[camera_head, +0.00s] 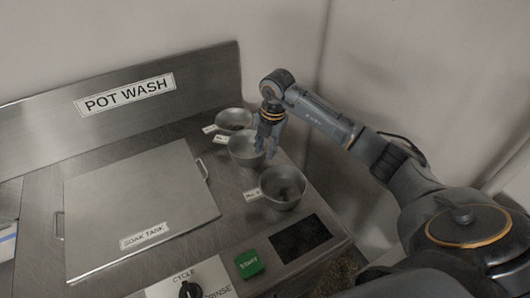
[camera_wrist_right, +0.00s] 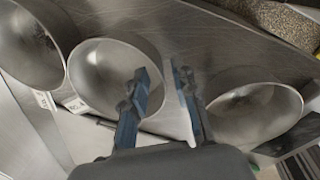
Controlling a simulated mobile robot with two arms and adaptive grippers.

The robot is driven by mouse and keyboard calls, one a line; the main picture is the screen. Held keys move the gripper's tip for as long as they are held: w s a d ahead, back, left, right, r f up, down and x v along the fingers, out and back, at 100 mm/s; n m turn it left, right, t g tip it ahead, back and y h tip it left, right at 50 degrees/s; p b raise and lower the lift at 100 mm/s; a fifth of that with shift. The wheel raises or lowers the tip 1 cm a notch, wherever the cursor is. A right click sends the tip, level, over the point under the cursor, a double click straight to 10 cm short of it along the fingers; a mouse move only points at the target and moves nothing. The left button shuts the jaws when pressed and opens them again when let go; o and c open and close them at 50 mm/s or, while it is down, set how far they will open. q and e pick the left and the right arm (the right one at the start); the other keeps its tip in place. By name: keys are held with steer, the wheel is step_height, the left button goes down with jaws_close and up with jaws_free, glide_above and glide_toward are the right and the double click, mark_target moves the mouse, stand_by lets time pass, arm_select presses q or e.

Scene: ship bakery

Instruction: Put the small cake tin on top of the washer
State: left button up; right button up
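Three round metal bowl-like tins stand in a row on the steel top: a back tin (camera_head: 234,120), a middle tin (camera_head: 246,150) and a front tin (camera_head: 283,186). Each has a small label whose text I cannot read, so I cannot tell which is the small cake tin. My right gripper (camera_head: 266,147) is over the right side of the middle tin. In the right wrist view my gripper (camera_wrist_right: 160,68) is open, its fingers either side of the middle tin's rim (camera_wrist_right: 90,80); contact is unclear. My left gripper is out of view.
The steel unit carries a POT WASH sign (camera_head: 125,94), a flat SOAK TANK lid (camera_head: 140,205), a green START button (camera_head: 249,263), a cycle dial (camera_head: 190,289) and a dark panel (camera_head: 300,238). The lid is bare. A wall stands behind.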

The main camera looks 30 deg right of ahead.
step_height(320, 180, up, 10)
steer(key=s+b, duration=0.1)
steer(key=shift+s+d, duration=0.15)
steer(key=shift+d, duration=0.25)
